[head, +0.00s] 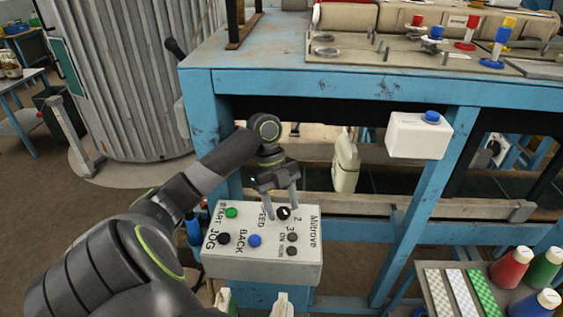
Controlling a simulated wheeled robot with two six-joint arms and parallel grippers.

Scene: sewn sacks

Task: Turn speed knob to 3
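The pale control box (262,266) stands on a blue support in the middle of the head view. Its dark speed knob (283,213) has a light mark and sits by the printed 2, with the printed 3 farther down the panel. The pointing direction of the mark is too small to tell. My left gripper (281,210) points down over the box, its two fingers apart, one on each side of the knob. Whether the fingers touch the knob I cannot tell.
A green button (232,212), a black button (223,239) and a blue button (254,240) lie close to the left fingers. A blue workbench (300,82) rises behind, with a white box (418,137) hanging at its front. Thread cones (510,268) stand at lower right.

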